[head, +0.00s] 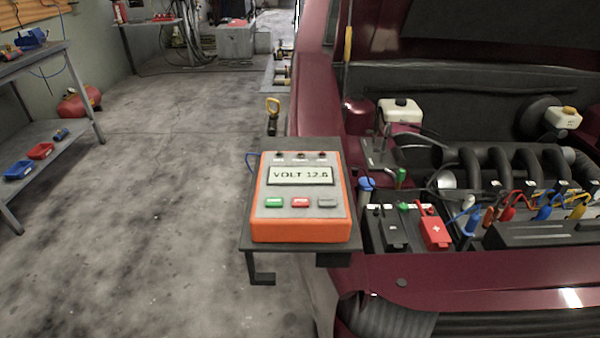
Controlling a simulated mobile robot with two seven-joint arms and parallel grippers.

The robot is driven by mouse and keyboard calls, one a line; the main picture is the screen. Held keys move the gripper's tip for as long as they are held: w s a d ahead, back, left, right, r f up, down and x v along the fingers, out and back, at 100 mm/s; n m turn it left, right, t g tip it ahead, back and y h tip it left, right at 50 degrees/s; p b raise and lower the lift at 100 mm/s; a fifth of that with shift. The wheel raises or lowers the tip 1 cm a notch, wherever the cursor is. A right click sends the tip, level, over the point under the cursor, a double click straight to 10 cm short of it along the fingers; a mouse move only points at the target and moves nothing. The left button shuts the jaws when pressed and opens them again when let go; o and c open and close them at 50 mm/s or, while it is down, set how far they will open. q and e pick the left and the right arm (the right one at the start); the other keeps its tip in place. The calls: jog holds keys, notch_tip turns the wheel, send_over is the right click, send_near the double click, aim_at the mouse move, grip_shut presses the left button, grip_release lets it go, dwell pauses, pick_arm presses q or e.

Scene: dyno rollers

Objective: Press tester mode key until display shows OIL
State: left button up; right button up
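The tester (300,232) is an orange box with a grey face, lying on a small dark shelf (247,240) at the side of the dark red car. Its display (300,174) reads "VOLT 12.6". Below the display are three keys in a row: a green key (273,202), a red key (300,202) and a grey key (327,202). Their labels are too small to read, so I cannot tell which one is the mode key. Neither of my grippers is in the head view.
The car's open engine bay is at the right, with a battery having a red cover (436,232), hoses and coloured leads. A metal workbench (60,165) with blue and red trays stands at the left. The concrete floor (150,200) between is clear.

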grip_shut()
dwell(0.3)
dwell(1.5)
